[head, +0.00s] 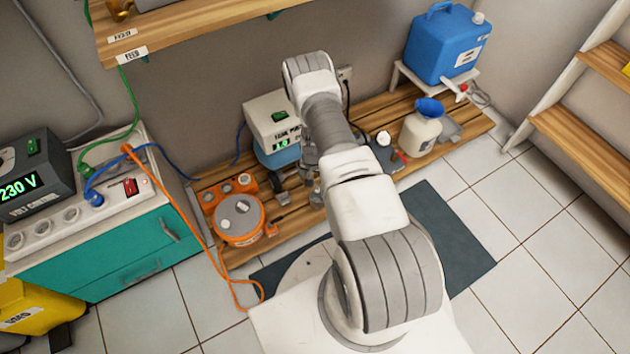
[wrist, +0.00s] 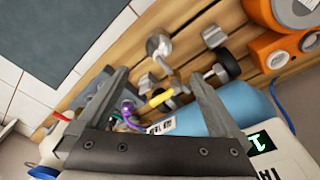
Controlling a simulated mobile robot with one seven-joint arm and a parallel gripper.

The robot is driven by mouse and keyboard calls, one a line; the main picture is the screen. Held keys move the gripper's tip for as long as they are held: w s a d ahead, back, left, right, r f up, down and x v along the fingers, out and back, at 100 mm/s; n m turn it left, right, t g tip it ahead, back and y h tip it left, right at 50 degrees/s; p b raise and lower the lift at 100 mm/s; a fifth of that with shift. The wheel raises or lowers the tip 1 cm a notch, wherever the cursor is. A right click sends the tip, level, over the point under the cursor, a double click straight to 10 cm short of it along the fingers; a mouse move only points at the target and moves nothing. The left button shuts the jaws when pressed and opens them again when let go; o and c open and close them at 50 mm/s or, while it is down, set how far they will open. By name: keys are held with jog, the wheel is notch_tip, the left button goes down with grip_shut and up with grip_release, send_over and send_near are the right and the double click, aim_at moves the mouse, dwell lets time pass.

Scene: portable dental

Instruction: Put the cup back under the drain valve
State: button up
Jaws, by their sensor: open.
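In the wrist view my gripper (wrist: 159,74) is open, its two fingers apart, above the wooden shelf. A small valve with a yellow handle (wrist: 161,98) shows between the fingers, beside a blue tank (wrist: 208,118); it looks like the drain valve. A shiny rounded metal piece (wrist: 158,43) lies beyond the fingertips; I cannot tell whether it is the cup. Nothing is clearly held. In the head view the blue tank (head: 275,154) stands under a display box (head: 274,120), and my arm hides most of the valve area and my gripper.
An orange reel (head: 239,220) stands left of the tank on the low wooden shelf (head: 255,258). A cream jug with a blue funnel (head: 420,133) and a blue canister (head: 446,43) stand to the right. An orange cable (head: 184,215) hangs at the left. A dark mat (head: 452,232) lies clear on the floor.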

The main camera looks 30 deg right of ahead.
jog(key=w+a+r+n+t, duration=0.1)
jog(key=w+a+r, duration=0.15)
jog(key=r, duration=0.95)
jog(key=w+a+r+n, duration=0.1)
jog(key=w+r, duration=0.2)
jog(key=r, duration=0.8)
jog(key=w+a+r+n+t, duration=0.1)
jog(key=w+a+r, duration=0.1)
jog(key=r, duration=1)
jog(key=s+a+r+n+y, duration=0.1)
jog(key=s+a+r, duration=0.15)
jog(key=r, duration=0.55)
jog(key=s+a+r+n, duration=0.15)
jog(key=s+r, duration=0.25)
jog(key=r, duration=0.4)
jog(key=s+a+r+n+t, duration=0.1)
jog(key=s+r, duration=0.3)
jog(key=s, duration=0.4)
jog(key=s+a+r+n, duration=0.1)
jog(key=s+r, duration=0.3)
jog(key=s, duration=0.4)
jog(key=s+a+r+n+t, duration=0.1)
jog(key=s+a+r, duration=0.2)
jog(key=s, duration=0.6)
jog(key=shift+a+r+t, duration=0.3)
jog(key=shift+r, duration=0.55)
jog(key=shift+r, duration=0.15)
